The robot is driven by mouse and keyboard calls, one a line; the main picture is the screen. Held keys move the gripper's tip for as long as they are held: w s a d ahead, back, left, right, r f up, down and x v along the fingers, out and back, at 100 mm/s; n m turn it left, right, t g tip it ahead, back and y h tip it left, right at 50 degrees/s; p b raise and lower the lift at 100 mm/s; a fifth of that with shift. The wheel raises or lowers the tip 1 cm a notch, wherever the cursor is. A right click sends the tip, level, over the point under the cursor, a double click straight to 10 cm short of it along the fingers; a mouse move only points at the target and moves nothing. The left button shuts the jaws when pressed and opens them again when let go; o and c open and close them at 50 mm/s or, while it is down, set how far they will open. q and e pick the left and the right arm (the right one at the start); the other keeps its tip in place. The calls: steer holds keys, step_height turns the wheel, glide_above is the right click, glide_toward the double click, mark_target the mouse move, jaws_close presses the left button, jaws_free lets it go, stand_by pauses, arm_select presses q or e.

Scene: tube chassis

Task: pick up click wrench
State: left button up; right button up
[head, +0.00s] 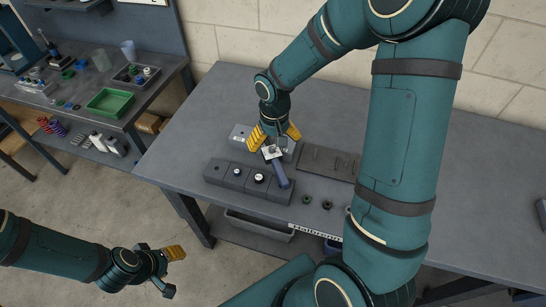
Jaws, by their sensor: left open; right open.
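The click wrench (281,174) appears to be the tool with a blue handle and a pale head on the grey workbench, lying partly over a dark block. My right gripper (274,139) is open, its yellow fingers spread on either side above the wrench's head end. I cannot tell whether the fingers touch it, and the gripper partly hides that end. My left gripper (172,270) is open and empty, low at the lower left, over the floor and away from the bench.
A dark block with sockets (232,176) lies beside the wrench on the workbench (190,135). A dark slotted plate (325,161) lies to the right, with small dark rings (306,199) near the front edge. A side table at the left holds a green tray (110,102).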

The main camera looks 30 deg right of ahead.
mark_target(274, 155)
steer(key=shift+s+a+f+b, duration=0.1)
steer(key=shift+f+b, duration=0.25)
steer(key=shift+f, duration=2.55)
steer(key=c, duration=1.4)
